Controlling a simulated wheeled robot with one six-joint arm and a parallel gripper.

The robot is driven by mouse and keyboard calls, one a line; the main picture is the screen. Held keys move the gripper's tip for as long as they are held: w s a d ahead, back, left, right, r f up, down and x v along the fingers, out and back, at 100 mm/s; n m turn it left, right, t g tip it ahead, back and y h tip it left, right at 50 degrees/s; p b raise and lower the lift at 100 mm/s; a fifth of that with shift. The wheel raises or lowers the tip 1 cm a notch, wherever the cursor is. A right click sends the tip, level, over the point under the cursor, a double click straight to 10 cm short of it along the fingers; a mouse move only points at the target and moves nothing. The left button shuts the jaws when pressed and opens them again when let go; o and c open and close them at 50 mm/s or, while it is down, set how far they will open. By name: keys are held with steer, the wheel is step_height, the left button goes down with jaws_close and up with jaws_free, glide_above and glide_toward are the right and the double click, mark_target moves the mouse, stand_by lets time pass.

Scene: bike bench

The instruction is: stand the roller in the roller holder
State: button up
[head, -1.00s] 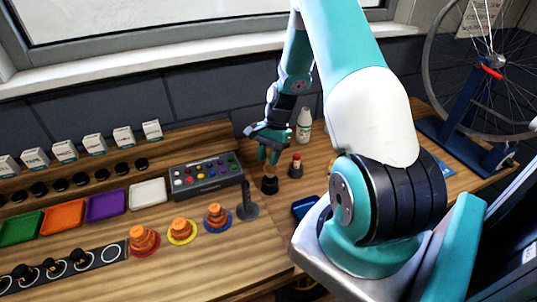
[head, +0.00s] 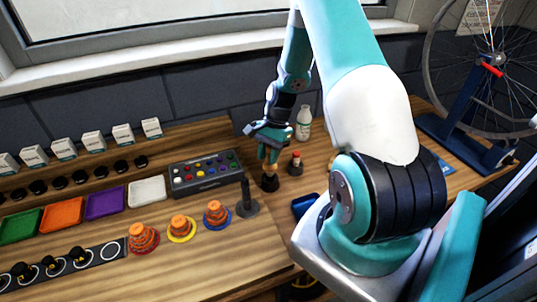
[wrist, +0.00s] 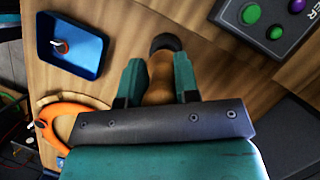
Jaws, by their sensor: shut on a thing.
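A dark round piece (wrist: 165,42) shows at the wooden cylinder's far end. In the head view a small black cup-like piece (head: 270,183) is directly below the fingertips, on or close to the bench; it looks like the roller holder. The roller looks roughly upright above it. I cannot tell whether its lower end is inside the cup or only over it.
A dark base with a red-topped piece (head: 296,164) stands close on the right. A grey stand with a post (head: 248,207) is at front left, the button box (head: 206,174) behind it.

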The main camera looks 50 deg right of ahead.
steer(key=shift+f+b, duration=1.55)
steer(key=shift+f, duration=0.8)
steer(key=o, duration=1)
steer(key=shift+o, duration=0.2)
steer(key=b+v, duration=0.3)
steer(key=v, duration=1.4)
steer(key=shift+r, duration=0.25)
steer(key=s+a+r+n, duration=0.1)
steer(key=a+r+n, duration=0.25)
steer(key=a, duration=0.45)
steer(key=s+a+r+n+h, duration=0.1)
steer(key=a+r+n, duration=0.1)
steer(key=a+n, duration=0.5)
steer(key=s+a+r+n, duration=0.1)
steer(key=a+r+n, duration=0.15)
steer(key=a, duration=0.75)
steer(key=s+a+r+n, duration=0.1)
steer(key=s+a+n, duration=0.9)
steer(key=s, duration=0.5)
steer(key=a+b, duration=0.1)
steer(key=a, duration=0.1)
steer(key=shift+a+t+y, duration=0.3)
steer(key=shift+a+t, duration=0.1)
